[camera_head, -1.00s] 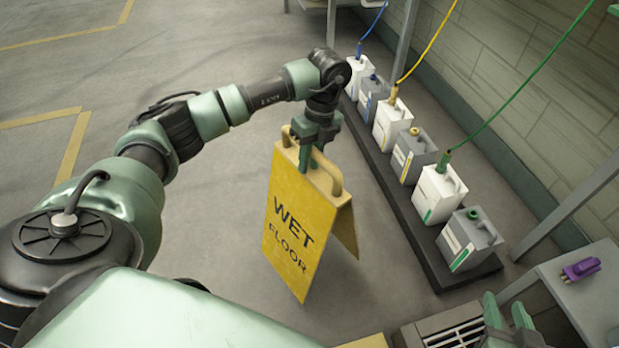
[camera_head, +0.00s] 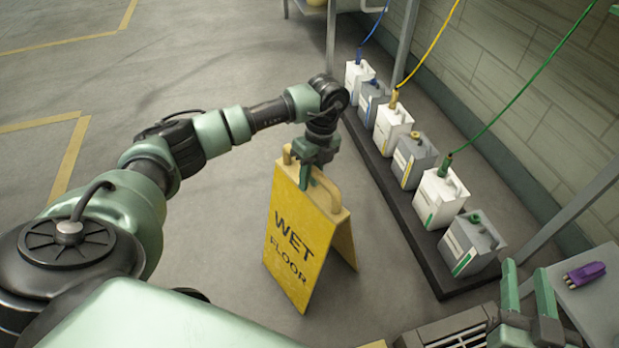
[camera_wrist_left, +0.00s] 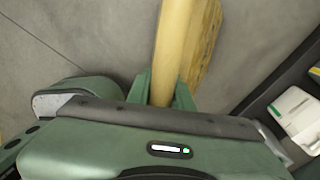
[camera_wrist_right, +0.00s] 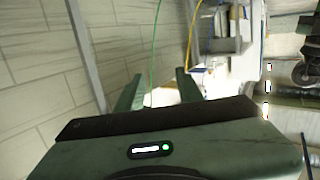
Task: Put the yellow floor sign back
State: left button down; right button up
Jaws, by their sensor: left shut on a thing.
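The yellow floor sign (camera_head: 296,236), lettered WET FLOOR, is an A-frame with its legs spread in the middle of the head view. My left gripper (camera_head: 306,178) is shut on the sign's top handle from above. In the left wrist view the yellow handle bar (camera_wrist_left: 174,50) runs between the left fingers (camera_wrist_left: 160,88). I cannot tell for sure whether the sign's feet touch the floor. My right gripper (camera_head: 526,290) is at the lower right of the head view, its fingers apart and empty. The right wrist view shows its fingers (camera_wrist_right: 158,90) spread with nothing between them.
Several white and grey jugs (camera_head: 440,196) stand in a row on a dark low base (camera_head: 436,282) along the wall. Hoses (camera_head: 525,90) hang to some of them. A small table (camera_head: 590,310) with a purple object (camera_head: 584,274) is at the right. The floor at left is open.

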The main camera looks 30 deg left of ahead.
pick_arm(q)
jog(key=c, duration=1.3)
grip_release()
jog(key=shift+o, duration=0.2)
